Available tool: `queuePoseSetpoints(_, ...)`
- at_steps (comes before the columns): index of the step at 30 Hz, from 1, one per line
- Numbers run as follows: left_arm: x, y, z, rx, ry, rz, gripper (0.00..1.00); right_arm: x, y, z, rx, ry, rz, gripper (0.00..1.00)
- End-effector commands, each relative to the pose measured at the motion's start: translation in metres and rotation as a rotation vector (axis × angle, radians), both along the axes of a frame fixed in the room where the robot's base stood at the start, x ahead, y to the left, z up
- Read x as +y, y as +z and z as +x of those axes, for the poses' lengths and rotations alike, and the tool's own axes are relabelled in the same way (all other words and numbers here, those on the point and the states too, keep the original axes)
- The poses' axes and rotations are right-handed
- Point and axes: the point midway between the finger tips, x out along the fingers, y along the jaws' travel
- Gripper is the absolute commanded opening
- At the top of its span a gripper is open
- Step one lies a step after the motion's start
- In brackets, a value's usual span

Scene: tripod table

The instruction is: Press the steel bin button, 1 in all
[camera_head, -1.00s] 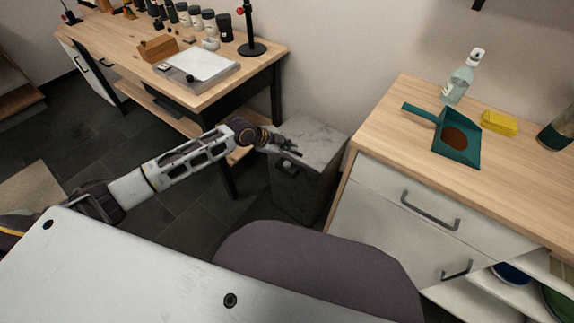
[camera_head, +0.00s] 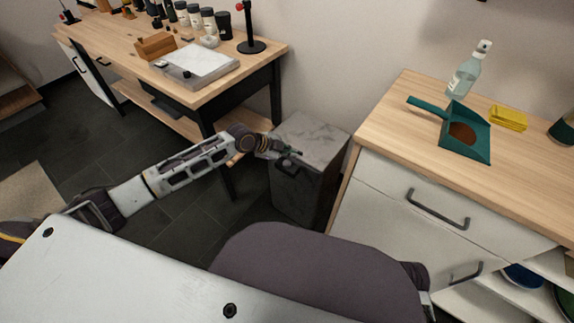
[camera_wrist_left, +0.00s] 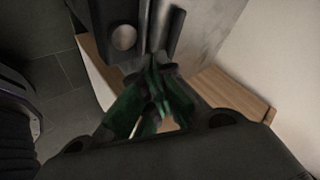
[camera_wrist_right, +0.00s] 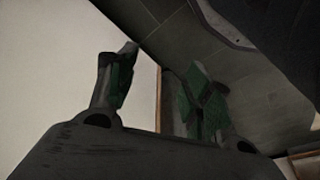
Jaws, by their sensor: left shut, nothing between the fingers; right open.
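The steel bin (camera_head: 312,190) is a grey box with a streaked top, standing on the floor between the wooden table and the white drawer unit. My left gripper (camera_head: 291,153) is shut and empty at the bin's near upper edge. In the left wrist view, the shut green fingertips (camera_wrist_left: 157,64) lie just below and right of a round grey knob (camera_wrist_left: 123,37), which looks like the bin button. I cannot tell whether they touch the bin. My right gripper (camera_wrist_right: 162,62) is open and empty in its wrist view, away from the bin.
A wooden table (camera_head: 262,62) with jars and a scale stands back left. The drawer unit (camera_head: 390,205) at right carries a teal dustpan (camera_head: 468,145), a spray bottle (camera_head: 466,72) and a yellow sponge (camera_head: 508,117). Dark floor is free in front of the table.

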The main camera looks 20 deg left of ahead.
Motion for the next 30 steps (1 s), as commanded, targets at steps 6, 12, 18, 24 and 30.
queuePoseSetpoints(6, 0.000, -0.019, 0.000, 0.002, 0.000, 0.000, 0.00, 0.002, 0.010, 0.002, -0.021, 0.002, 0.011, 0.51)
queuePoseSetpoints(12, 0.000, -0.024, 0.000, 0.001, 0.000, 0.000, 0.00, 0.003, 0.016, 0.002, -0.030, 0.003, 0.014, 0.51)
queuePoseSetpoints(18, 0.000, -0.024, 0.000, 0.001, -0.001, 0.000, 0.00, 0.003, 0.017, 0.002, -0.031, 0.003, 0.015, 0.51)
queuePoseSetpoints(24, 0.000, -0.024, 0.000, 0.001, -0.001, 0.000, 0.00, 0.003, 0.017, 0.002, -0.031, 0.002, 0.015, 0.51)
queuePoseSetpoints(30, 0.000, -0.024, 0.000, 0.001, -0.001, 0.000, 0.00, 0.003, 0.017, 0.002, -0.031, 0.002, 0.015, 0.51)
